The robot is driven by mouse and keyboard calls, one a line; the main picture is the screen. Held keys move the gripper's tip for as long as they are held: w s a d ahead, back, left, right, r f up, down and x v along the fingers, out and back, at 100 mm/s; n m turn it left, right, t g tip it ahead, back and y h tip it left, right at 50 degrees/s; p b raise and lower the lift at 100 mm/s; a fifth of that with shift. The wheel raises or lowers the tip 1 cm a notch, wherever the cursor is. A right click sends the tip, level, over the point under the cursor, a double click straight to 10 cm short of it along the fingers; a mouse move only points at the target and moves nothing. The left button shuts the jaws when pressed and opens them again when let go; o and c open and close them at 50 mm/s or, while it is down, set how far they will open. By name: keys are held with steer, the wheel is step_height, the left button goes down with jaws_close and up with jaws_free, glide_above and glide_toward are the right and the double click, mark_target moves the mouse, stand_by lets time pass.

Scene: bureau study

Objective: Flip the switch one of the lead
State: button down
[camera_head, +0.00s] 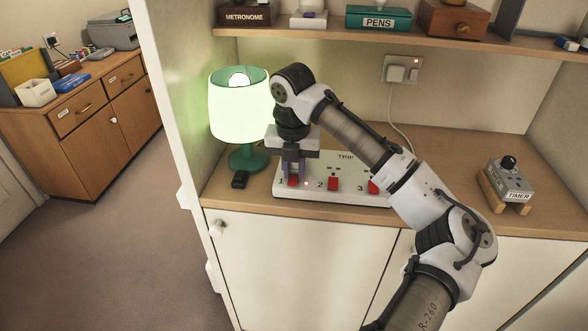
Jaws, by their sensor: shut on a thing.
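The white extension lead (350,199) lies on the wooden counter, with numbers 1, 2 and 3 beside red switches. Switch two (333,184) is in clear view. I cannot tell which way switch one is tilted.
A lit green lamp (240,105) and a small black object (240,180) stand left of the lead. A timer (510,180) on a wooden stand is at the right. A shelf (330,33) runs above. A cable drops from the wall socket (402,70).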

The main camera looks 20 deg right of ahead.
steer(key=shift+s+a+f+t+h+b, duration=0.1)
steer(key=shift+s+f+t+h+b, duration=0.15)
steer(key=shift+t+b, duration=0.45)
steer(key=shift+r+t+h, duration=0.25)
steer(key=shift+r+t, duration=0.1)
steer(key=shift+t, duration=0.05)
steer(key=c, duration=1.3)
jaws_free()
steer(key=v, duration=1.3)
steer(key=shift+r+b, duration=0.4)
steer(key=shift+s, duration=0.15)
